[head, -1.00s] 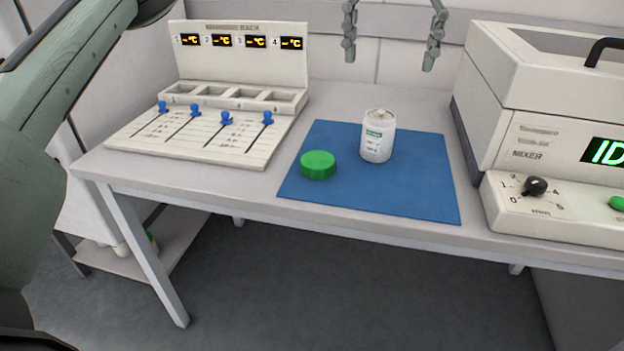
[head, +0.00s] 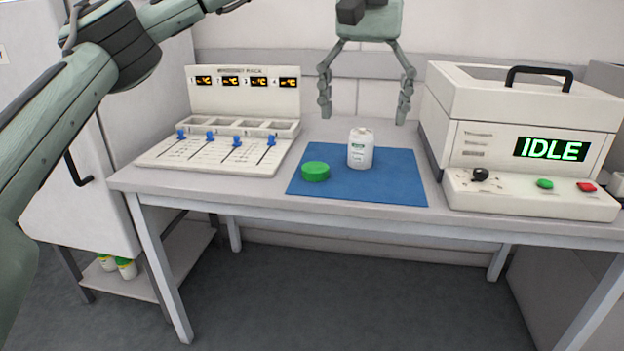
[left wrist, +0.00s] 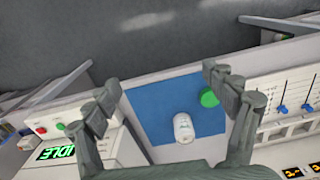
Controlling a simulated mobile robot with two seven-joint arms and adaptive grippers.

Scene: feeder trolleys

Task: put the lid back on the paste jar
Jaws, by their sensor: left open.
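The white paste jar (head: 361,149) stands upright on the blue mat (head: 396,185), its green lid off. The green lid (head: 315,171) lies flat on the mat, left of the jar and a little nearer the front edge. My left gripper (head: 365,108) is open and empty, above and behind the jar in the head view. In the left wrist view the jar (left wrist: 184,128) shows between the open fingers. The lid (left wrist: 209,98) is partly covered by the finger at the right there. My right gripper is in neither current view.
A rack (head: 243,100) with several temperature displays and blue sliders stands left of the mat. A mixer (head: 500,165) reading IDLE stands on the right. Jars with green lids (head: 125,268) sit on the shelf below. The table front is clear.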

